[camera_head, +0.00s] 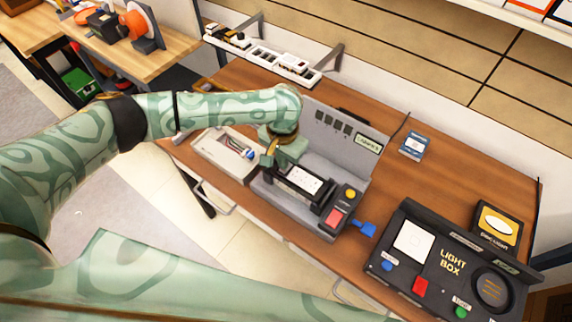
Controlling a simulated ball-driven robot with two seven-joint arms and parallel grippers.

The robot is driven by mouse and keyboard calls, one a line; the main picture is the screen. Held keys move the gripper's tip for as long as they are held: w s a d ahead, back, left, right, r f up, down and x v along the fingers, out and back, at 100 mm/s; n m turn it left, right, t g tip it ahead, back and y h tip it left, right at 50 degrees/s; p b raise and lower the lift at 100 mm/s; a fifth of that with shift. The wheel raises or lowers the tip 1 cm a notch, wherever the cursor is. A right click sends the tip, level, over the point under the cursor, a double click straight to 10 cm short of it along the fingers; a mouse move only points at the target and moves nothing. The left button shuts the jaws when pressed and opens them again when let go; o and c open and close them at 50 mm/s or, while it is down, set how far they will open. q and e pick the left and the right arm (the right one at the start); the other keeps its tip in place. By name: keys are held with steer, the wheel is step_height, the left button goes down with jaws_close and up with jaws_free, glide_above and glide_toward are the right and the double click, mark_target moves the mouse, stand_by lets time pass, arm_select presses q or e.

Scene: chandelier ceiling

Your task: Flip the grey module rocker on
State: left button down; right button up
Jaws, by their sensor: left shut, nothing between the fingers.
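A grey module (310,165) with an upright back panel stands on the brown workbench in the middle of the view. It carries a dark unit with a white label (304,180), and at its right end a yellow round button (350,193) and a red switch (335,217). Which part is the rocker, and its position, I cannot tell for sure. My left gripper (268,158) is shut and empty. It points down over the left part of the grey module, away from the red switch. Whether it touches the module is unclear. My right gripper is not in view.
A shallow tray (208,157) with small items lies left of the module. A blue piece (364,229) is just right of it. A black light box (440,265) with buttons stands at the right. A white wall rack (270,60) is behind.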

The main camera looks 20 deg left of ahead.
arm_select(q)
steer(key=shift+f, duration=0.1)
stand_by(0.5)
steer(key=shift+f, duration=0.9)
stand_by(0.3)
step_height(320, 180, up, 3)
steer(key=p, duration=0.3)
steer(key=shift+f, duration=0.15)
step_height(320, 180, up, 4)
steer(key=p, duration=0.6)
steer(key=shift+r, duration=0.2)
